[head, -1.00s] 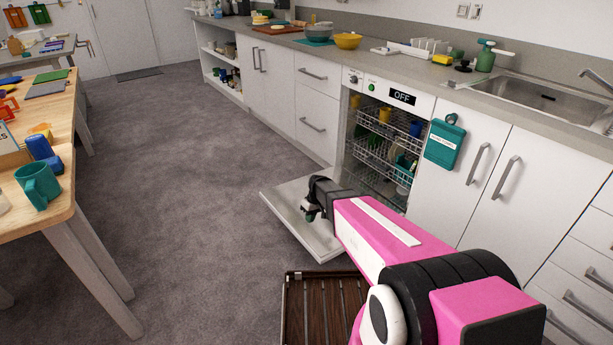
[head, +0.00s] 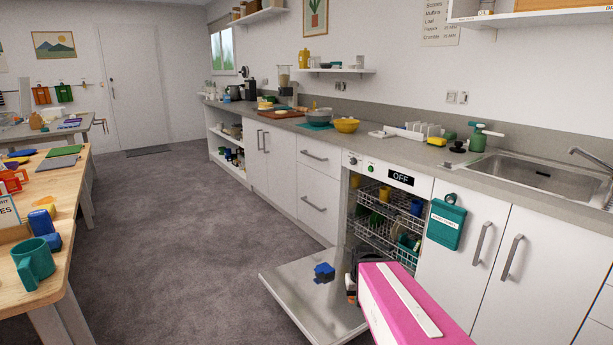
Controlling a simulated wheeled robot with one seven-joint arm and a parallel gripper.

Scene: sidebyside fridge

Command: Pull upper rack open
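The dishwasher stands open, with its door (head: 300,290) folded down toward the floor. Its upper rack (head: 388,208) is a wire rack inside the cavity, with yellow and blue cups in it. It appears pushed in. Another wire rack (head: 372,236) with dishes shows below it, partly hidden by my arm. My gripper (head: 351,288) is low over the open door, in front of the cavity and below the upper rack, apart from that rack. My pink arm hides part of it, and its fingers are too small and dark to tell whether they are open.
A blue object (head: 324,272) lies on the open door, left of my gripper. A teal board (head: 446,222) hangs on the cabinet right of the dishwasher. A wooden table (head: 60,215) with a teal mug (head: 34,264) is at left. The floor between is clear.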

